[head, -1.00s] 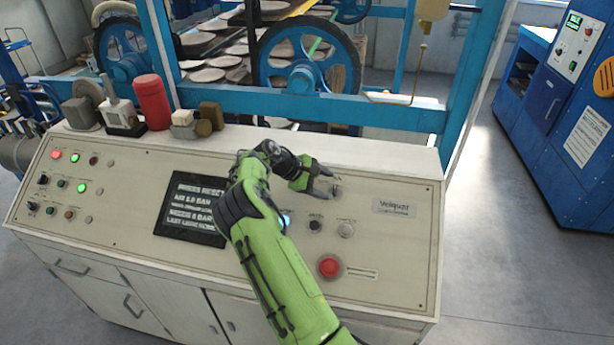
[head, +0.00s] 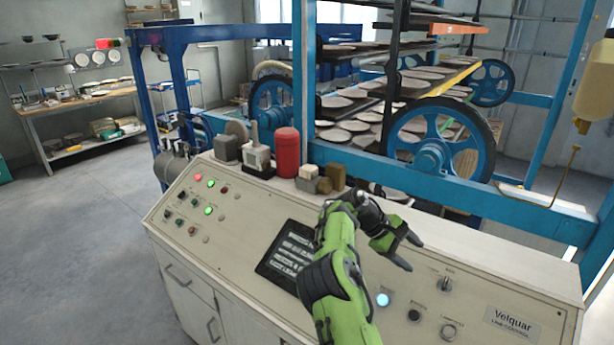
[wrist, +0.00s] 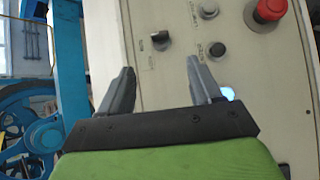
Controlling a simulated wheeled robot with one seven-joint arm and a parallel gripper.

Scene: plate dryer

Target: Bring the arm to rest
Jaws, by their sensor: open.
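My green arm reaches over the sloped beige control panel (head: 500,285) in the head view. My gripper (head: 412,255) is open and empty, its dark fingers apart and above the panel's upper part. A selector knob (head: 445,285) lies to the right of the fingers in the head view. In the wrist view, my gripper (wrist: 160,75) shows its two fingers spread, with the selector knob (wrist: 160,40) ahead between them. A lit blue-white button (head: 383,299) is below the gripper in the head view. The dark display screen is partly hidden by my arm.
A red cylinder (head: 286,152) and small blocks stand on the panel's back ledge. Behind is a blue-framed dryer with a wheel (head: 430,150) and racks of plates. A red push button (wrist: 268,10) shows in the wrist view. Clear floor (head: 80,225) lies left.

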